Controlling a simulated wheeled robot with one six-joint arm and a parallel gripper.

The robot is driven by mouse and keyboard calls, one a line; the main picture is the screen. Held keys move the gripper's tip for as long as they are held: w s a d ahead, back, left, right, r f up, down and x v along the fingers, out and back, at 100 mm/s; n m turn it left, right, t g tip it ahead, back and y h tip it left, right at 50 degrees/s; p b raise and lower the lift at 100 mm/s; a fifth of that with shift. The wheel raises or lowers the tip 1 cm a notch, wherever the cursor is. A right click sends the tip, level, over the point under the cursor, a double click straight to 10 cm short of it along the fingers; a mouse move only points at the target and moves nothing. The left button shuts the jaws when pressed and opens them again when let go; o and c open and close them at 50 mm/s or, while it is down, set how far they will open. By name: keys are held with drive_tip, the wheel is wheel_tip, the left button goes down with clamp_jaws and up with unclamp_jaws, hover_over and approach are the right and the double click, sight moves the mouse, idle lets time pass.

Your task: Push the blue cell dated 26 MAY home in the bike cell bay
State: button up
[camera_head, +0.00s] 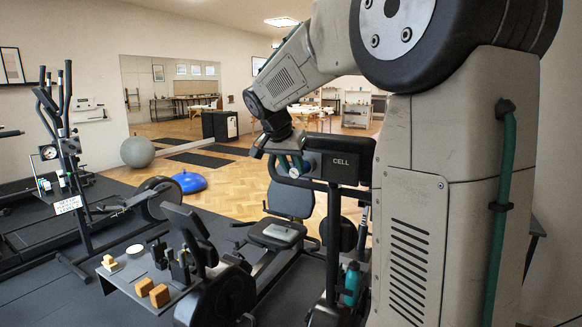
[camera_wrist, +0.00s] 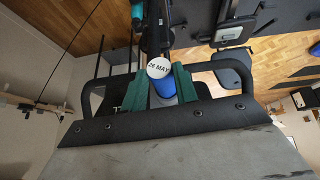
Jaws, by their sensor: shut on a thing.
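The blue cell (camera_wrist: 165,88) shows in the wrist view with its round white end cap reading 26 MAY. My gripper (camera_wrist: 160,82) has its green fingers on either side of the cell, shut on it. In the head view my gripper (camera_head: 290,165) is at the left side of the bike's black bay, marked CELL (camera_head: 340,162). The cell's pale round end (camera_head: 293,173) shows small between the fingers there. The bay's opening is hidden, and I cannot tell how far the cell sits in it.
The bike's seat (camera_head: 277,236) is below my gripper. A teal bottle (camera_head: 351,284) hangs low on the bike. A grey tray (camera_head: 135,275) with orange blocks stands at the front left. A blue balance dome (camera_head: 188,182) and a grey ball (camera_head: 137,152) are farther back.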

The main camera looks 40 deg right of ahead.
drive_tip(key=shift+w+d, duration=0.25)
drive_tip(key=shift+d, duration=0.55)
drive_tip(key=o, duration=1.1)
drive_tip(key=shift+c, duration=0.2)
drive_tip(key=w+v, duration=0.1)
drive_tip(key=v, duration=0.6)
drive_tip(key=shift+s+a+r, duration=0.15)
drive_tip(key=shift+s+r, duration=0.2)
drive_tip(key=shift+s, duration=0.2)
